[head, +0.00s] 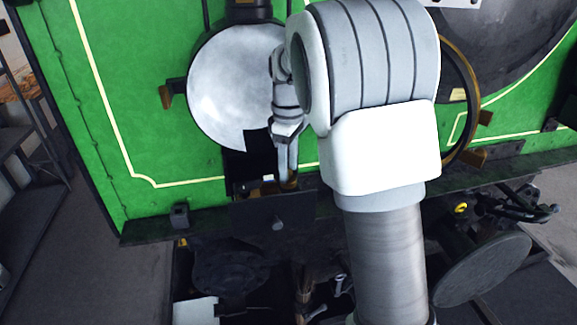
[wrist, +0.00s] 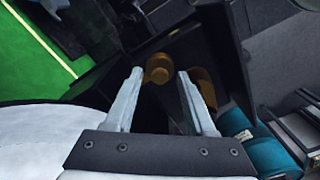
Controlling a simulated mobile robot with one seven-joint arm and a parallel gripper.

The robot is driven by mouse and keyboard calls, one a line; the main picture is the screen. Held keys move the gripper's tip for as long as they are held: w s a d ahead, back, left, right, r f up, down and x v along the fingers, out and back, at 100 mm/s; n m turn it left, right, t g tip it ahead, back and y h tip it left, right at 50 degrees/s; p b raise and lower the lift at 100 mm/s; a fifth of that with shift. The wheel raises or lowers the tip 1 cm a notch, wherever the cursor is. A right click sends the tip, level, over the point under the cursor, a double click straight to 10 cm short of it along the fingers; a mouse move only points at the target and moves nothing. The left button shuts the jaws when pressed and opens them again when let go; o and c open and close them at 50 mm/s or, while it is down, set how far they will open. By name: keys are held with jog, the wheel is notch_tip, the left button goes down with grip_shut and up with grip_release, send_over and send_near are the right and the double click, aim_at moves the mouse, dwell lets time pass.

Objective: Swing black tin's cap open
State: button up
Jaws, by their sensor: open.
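I cannot pick out the black tin or its cap with certainty. A dark box-like recess (wrist: 165,105) lies in front of my gripper (wrist: 160,76) in the wrist view. A round brass-coloured piece (wrist: 158,64) shows between and just beyond my fingertips, and another brass piece (wrist: 204,84) is by the right finger. My two fingers are apart with nothing held. In the head view, my gripper (head: 287,178) points down at a dark ledge below a round white disc (head: 232,88). My arm hides much of that area.
A green panel (head: 150,130) with yellow lines stands behind. A dark plate (head: 273,222) juts out below my gripper. A round grey disc (head: 485,270) is at lower right. A teal cylinder (wrist: 238,135) lies right of my fingers. Grey floor (head: 120,265) is open at lower left.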

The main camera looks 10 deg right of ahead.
jog(key=shift+f, duration=0.2)
jog(key=shift+c, duration=0.2)
grip_shut()
